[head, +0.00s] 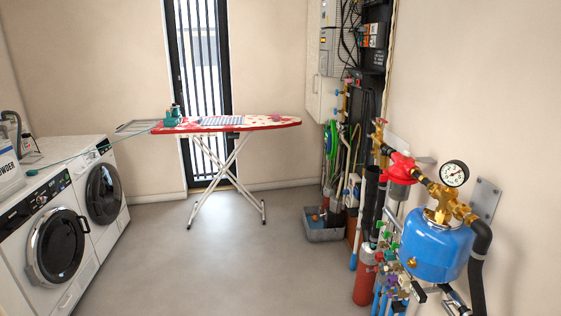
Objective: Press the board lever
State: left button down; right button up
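An ironing board (285,122) with a red patterned cover stands unfolded on white crossed legs (236,170), in front of a tall barred window. No lever can be made out on it at this size. An open electrical board (331,50) with loose black wires is on the wall at the upper right, beside black modules with orange parts (372,35). I cannot tell which part there is a lever. A manifold with a blue tank (437,248), brass fittings and a round gauge (454,173) is at the right. Neither of my grippers is in view.
Two white front-loading machines (55,248) line the left side. A green iron (173,117) and folded cloth (222,120) lie on the ironing board. A grey bin (326,232), pipes and a red cylinder (367,282) crowd the right wall. The middle floor (215,265) is clear.

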aim_at(233, 135)
jog(key=i, duration=1.85)
jog(key=i+u, duration=0.1)
jog(key=i, duration=0.55)
jog(key=i+l+u, duration=0.15)
jog(key=i, duration=0.55)
jog(key=i+l+u, duration=0.1)
jog(key=i, duration=0.55)
jog(key=l, duration=0.1)
